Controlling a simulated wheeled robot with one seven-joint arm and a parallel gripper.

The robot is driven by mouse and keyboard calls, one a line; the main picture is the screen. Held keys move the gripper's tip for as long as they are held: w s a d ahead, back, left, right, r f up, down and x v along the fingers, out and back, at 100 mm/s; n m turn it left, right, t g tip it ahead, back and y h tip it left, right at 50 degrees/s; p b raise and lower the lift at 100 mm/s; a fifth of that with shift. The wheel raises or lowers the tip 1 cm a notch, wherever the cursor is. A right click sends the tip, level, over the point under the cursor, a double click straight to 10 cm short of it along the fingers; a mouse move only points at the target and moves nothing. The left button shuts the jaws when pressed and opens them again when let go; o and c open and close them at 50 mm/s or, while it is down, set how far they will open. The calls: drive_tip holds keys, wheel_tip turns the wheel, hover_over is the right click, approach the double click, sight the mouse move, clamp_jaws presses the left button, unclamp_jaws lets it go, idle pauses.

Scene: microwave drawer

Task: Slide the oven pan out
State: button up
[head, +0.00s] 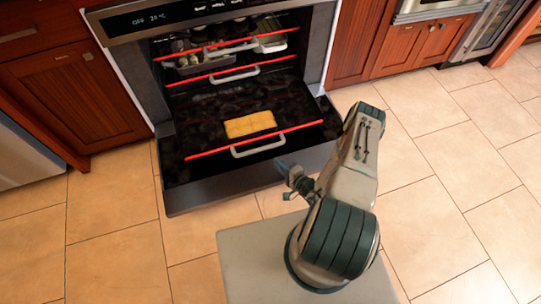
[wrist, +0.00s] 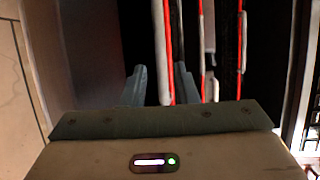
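The oven (head: 320,45) stands with its door (head: 225,190) folded down. Inside are dark racks or pans with red front edges and pale handles, at upper, middle and lower levels. The lowest oven pan (head: 205,140) reaches out over the door, with a yellow slab of food on it and a pale handle (head: 258,148) in front. My gripper (head: 283,170) is just in front of and to the right of that handle. In the wrist view its two bluish fingers (wrist: 162,88) are apart, with a pale handle (wrist: 158,45) seen between them. Contact cannot be told.
The upper rack (head: 225,44) holds metal trays with food. Wooden cabinets (head: 70,90) flank the oven on the left, and more stand at the right. The tiled floor (head: 120,235) is clear in front and to the right.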

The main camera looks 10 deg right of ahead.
drive_tip(key=shift+v, duration=1.8)
drive_tip(key=shift+w+r, duration=0.1)
drive_tip(key=w+a+r+n+g+y+p, duration=0.1)
drive_tip(key=a+r+n+g+y+p, duration=0.2)
drive_tip(key=r, duration=1)
drive_tip(key=w+a+r+n+g+y+p, duration=0.15)
drive_tip(key=r+n+g+p, duration=0.35)
drive_tip(key=r, duration=0.8)
drive_tip(key=w+a+r+n+g+y+p, duration=0.1)
drive_tip(key=a+r+n+g+y, duration=0.3)
drive_tip(key=r, duration=0.9)
drive_tip(key=s+d+r+h+p, duration=0.1)
drive_tip(key=s+r+h+p, duration=0.3)
drive_tip(key=r, duration=0.7)
drive_tip(key=s+d+r+h+p, duration=0.1)
drive_tip(key=s+r+h+p, duration=0.3)
drive_tip(key=r, duration=0.8)
drive_tip(key=s+d+r+n+h+p, duration=0.1)
drive_tip(key=s+d+r+h+p, duration=0.1)
drive_tip(key=s+r+h+p, duration=0.2)
drive_tip(key=shift+s+r+t+h+p, duration=0.35)
drive_tip(key=shift+s+r+h, duration=1.9)
drive_tip(key=shift+r, duration=2)
